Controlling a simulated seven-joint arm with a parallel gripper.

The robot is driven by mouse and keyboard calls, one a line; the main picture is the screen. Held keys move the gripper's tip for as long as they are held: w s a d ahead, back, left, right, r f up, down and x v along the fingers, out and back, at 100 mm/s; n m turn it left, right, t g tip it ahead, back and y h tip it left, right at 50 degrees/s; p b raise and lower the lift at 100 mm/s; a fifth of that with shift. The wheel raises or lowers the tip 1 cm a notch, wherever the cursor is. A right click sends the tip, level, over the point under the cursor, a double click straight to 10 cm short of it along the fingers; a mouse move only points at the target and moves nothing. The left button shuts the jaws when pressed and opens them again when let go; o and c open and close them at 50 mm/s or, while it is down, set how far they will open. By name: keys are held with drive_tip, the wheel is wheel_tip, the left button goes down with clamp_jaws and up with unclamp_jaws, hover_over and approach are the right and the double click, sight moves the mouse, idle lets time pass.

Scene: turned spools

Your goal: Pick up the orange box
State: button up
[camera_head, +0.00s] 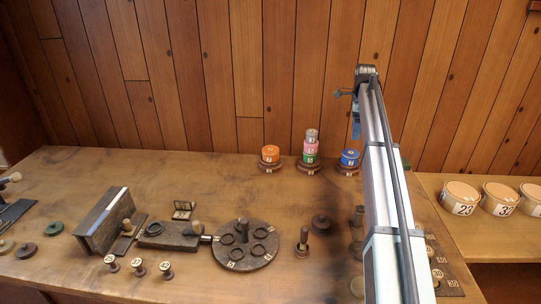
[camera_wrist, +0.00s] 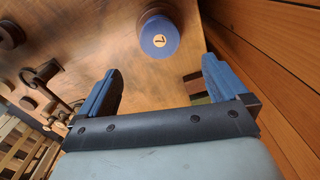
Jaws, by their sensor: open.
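The orange box (camera_head: 270,153) is a short round one with a pale mark on its lid. It sits upright on a dark turned stand (camera_head: 269,166) at the back of the table, left of a pink and green stack (camera_head: 311,148). It is not visible in the wrist view. My gripper (camera_head: 355,118) is open and empty, above and near a blue round box (camera_head: 349,157) at the right, clear of the orange one. In the wrist view, the blue lid (camera_wrist: 159,38) marked 7 shows beyond my spread fingers (camera_wrist: 160,66).
A wooden wall (camera_head: 200,80) rises behind the table. A dark round plate with rings (camera_head: 245,246), a dark block (camera_head: 103,222) and small numbered pegs (camera_head: 137,267) stand in front. Several numbered drums (camera_head: 460,198) stand at the right. Bare table lies left of the orange box.

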drive_tip(key=r+n, duration=0.2)
drive_tip(key=n, duration=0.3)
hover_over(271, 149)
wheel_tip(271, 149, down, 9)
drive_tip(key=n, duration=0.2)
drive_tip(key=shift+d+r+n, duration=0.1)
drive_tip(key=shift+d+n, duration=0.05)
drive_tip(key=shift+n, duration=0.25)
drive_tip(key=shift+s+a+f, duration=0.1)
drive_tip(key=shift+f, duration=1.25)
drive_tip(key=shift+a+f, duration=0.1)
drive_tip(key=shift+f, duration=1.2)
drive_tip(key=c, duration=1.1)
